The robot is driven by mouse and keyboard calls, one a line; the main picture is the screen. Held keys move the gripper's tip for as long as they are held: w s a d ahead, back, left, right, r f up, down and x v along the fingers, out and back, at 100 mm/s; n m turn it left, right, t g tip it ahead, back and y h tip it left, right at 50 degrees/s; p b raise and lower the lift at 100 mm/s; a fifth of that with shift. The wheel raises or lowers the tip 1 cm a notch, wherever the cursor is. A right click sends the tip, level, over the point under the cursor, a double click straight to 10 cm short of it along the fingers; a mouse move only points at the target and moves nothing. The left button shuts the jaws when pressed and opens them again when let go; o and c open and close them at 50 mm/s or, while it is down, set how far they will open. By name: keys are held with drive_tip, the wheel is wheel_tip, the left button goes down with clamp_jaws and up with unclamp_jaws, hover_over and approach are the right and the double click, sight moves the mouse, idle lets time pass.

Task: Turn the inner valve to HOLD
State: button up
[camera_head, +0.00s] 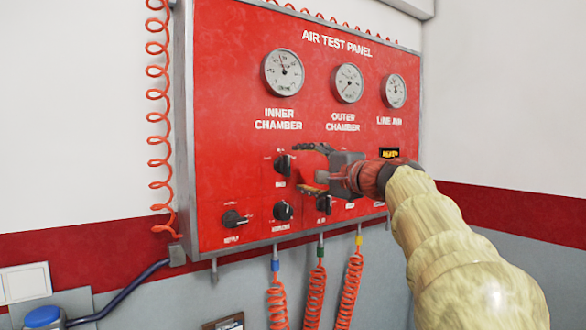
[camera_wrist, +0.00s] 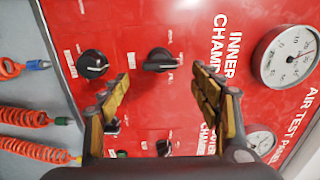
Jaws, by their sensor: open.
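The inner valve is a black knob (camera_head: 283,165) below the INNER CHAMBER gauge on the red air test panel (camera_head: 225,110). In the wrist view the knob (camera_wrist: 160,62) lies between the fingertips, with its bar lying across the picture. Small white labels surround it, too small to read surely. My gripper (camera_head: 304,170) is open in front of the panel, just right of the knob in the head view. Its yellow-padded fingers (camera_wrist: 163,80) stand on either side of the knob in the wrist view, with gaps both sides. I cannot tell how near the tips are to the panel.
Another black knob (camera_head: 283,210) sits below, one (camera_head: 235,219) lower left, and one (camera_head: 323,204) below my gripper. Round gauges (camera_head: 283,73) line the panel's upper part. Orange coiled hoses (camera_head: 277,300) hang under it, and another (camera_head: 158,120) hangs at its left edge.

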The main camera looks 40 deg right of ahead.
drive_tip(key=s, duration=0.4)
drive_tip(key=shift+a, duration=0.1)
drive_tip(key=shift+c, duration=0.3)
